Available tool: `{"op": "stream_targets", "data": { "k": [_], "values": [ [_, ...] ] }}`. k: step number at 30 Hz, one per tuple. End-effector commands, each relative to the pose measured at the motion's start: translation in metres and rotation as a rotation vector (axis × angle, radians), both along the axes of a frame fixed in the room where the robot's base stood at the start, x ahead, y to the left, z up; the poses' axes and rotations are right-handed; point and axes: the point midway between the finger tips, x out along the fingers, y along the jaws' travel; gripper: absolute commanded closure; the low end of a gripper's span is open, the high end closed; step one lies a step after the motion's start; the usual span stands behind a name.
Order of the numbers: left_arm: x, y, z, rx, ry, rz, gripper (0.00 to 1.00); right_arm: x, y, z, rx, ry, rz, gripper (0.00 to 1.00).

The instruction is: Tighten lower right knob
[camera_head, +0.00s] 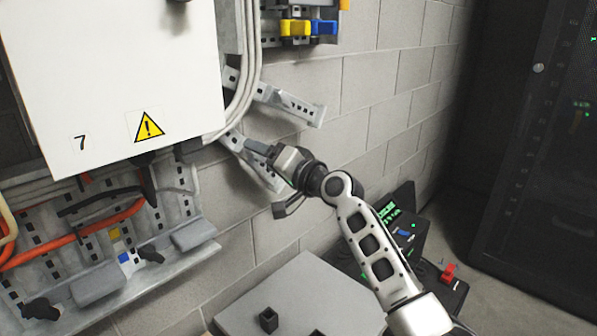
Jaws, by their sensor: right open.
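A second black knob (41,308) is at the panel's lower left. My right gripper (266,178) is open and empty, to the right of the panel and above the right-hand knob in the picture. Its fingers point left, in front of a slotted metal bracket, and it is apart from both knobs. Whether either knob is loose or tight cannot be told. My left gripper is not in view.
The white cabinet (110,70) with a warning sign fills the upper left. Slotted brackets (290,105) jut out beside it. Orange and black cables (80,240) run above the panel. A grey box top (300,300) stands below, with black equipment (405,232) to its right.

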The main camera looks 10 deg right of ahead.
Motion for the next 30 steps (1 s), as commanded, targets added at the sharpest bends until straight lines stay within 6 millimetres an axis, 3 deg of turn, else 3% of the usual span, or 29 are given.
{"op": "stream_targets", "data": {
  "k": [12, 18, 30],
  "values": [
    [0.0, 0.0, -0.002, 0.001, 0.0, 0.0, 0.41, -0.076, -0.055, -0.003, -0.005, 0.002, -0.001, 0.27],
    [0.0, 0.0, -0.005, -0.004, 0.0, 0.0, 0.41, -0.104, -0.075, -0.002, -0.002, 0.003, 0.0, 0.27],
    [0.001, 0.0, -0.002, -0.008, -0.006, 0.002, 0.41, -0.117, -0.084, -0.001, 0.0, 0.005, 0.002, 0.27]
  ]
}}
